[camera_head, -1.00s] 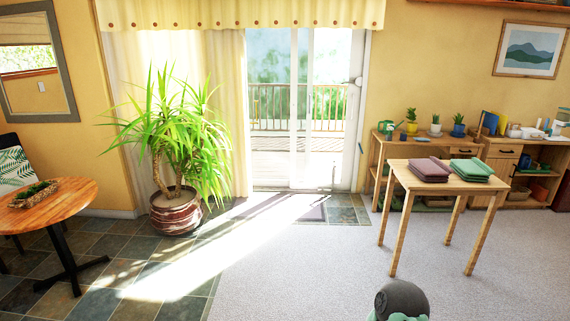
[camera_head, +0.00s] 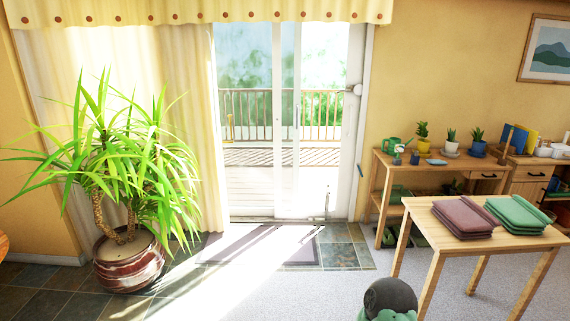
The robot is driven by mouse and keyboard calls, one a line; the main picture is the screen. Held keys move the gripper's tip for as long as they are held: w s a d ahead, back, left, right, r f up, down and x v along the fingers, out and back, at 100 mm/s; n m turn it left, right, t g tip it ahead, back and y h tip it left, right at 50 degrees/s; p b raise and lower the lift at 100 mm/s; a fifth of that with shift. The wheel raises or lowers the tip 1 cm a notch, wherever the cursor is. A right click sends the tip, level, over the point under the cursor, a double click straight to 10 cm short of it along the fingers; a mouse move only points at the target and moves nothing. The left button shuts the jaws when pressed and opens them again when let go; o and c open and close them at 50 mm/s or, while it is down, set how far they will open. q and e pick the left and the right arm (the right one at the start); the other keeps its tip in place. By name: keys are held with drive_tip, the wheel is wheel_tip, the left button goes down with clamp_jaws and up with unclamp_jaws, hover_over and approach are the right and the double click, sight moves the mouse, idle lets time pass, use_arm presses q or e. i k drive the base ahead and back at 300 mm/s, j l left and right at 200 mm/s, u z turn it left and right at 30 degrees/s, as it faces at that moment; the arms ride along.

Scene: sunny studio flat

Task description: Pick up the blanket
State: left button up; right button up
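Two folded cloth stacks lie side by side on a small wooden table (camera_head: 478,238) at the right. One is a mauve folded blanket (camera_head: 463,217), the other a green folded blanket (camera_head: 517,214). Both look flat and neatly folded. I cannot tell from the picture which one the task means. Neither of my grippers shows in the head view.
A big potted plant (camera_head: 128,262) stands at the left by the curtain. A grey and green rounded object (camera_head: 389,300), partly cut off, is at the bottom, left of the table. A wooden shelf unit (camera_head: 385,172) with small plants stands behind. Open floor lies in the middle.

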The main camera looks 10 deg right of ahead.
sight(519, 216)
drive_tip(key=i+l, duration=0.25)
drive_tip(key=l, duration=0.15)
drive_tip(key=i+l, duration=0.3)
drive_tip(key=l, duration=0.15)
drive_tip(key=i+l, duration=0.25)
drive_tip(key=l, duration=0.15)
drive_tip(key=i+l, duration=0.3)
drive_tip(key=l, duration=0.15)
drive_tip(key=k+l, duration=0.1)
drive_tip(key=l, duration=1.75)
drive_tip(key=k+l, duration=0.15)
drive_tip(key=l, duration=0.8)
